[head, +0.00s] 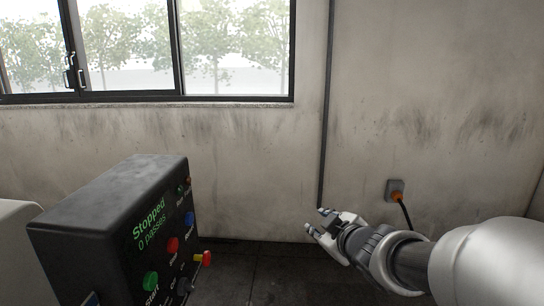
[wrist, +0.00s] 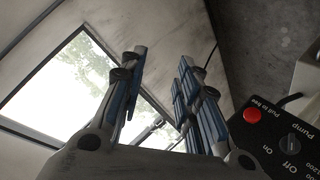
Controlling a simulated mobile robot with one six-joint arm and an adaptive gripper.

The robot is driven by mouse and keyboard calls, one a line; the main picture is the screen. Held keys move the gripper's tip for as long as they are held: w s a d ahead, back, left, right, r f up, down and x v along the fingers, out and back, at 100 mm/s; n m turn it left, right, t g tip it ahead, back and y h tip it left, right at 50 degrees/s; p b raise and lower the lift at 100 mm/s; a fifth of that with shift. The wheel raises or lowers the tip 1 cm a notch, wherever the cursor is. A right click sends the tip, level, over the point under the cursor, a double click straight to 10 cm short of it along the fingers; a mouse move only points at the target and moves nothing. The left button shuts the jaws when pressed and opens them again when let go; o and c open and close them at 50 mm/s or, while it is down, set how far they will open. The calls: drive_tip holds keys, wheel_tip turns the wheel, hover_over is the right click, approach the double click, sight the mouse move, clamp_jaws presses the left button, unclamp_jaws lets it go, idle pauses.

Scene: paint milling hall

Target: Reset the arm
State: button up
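My gripper (head: 317,221) is at the lower right of the head view, at the end of my arm, which reaches in from the right edge. Its fingertips point left, towards the control box, and stand apart with nothing between them. In the wrist view my gripper (wrist: 160,80) shows its blue-padded fingers spread, with an empty gap between them. It touches nothing that I can see.
A black control box (head: 110,235) at the lower left reads "Stopped, 0 passes" and has coloured buttons. An outlet (head: 395,189) with a cable is on the wall. A pump panel (wrist: 280,140) with a red button is at the right in the wrist view.

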drive_tip(key=s+d+m+g+h, duration=0.2)
drive_tip(key=s+d+m, duration=0.15)
drive_tip(key=s, duration=0.45)
drive_tip(key=s+d+m+g+h, duration=0.1)
drive_tip(key=s+d+m+h, duration=0.2)
drive_tip(key=s, duration=0.5)
drive_tip(key=s+a+f+m+g+y, duration=0.1)
drive_tip(key=s+a+f+m+g, duration=0.1)
drive_tip(key=s, duration=0.6)
drive_tip(key=s+a+f+m+g+y, duration=0.1)
drive_tip(key=s+a+f+m+g, duration=0.1)
drive_tip(key=s, duration=0.7)
drive_tip(key=shift+s+a+f+g+y, duration=0.25)
drive_tip(key=shift+f+g, duration=0.35)
drive_tip(key=shift+f, duration=0.3)
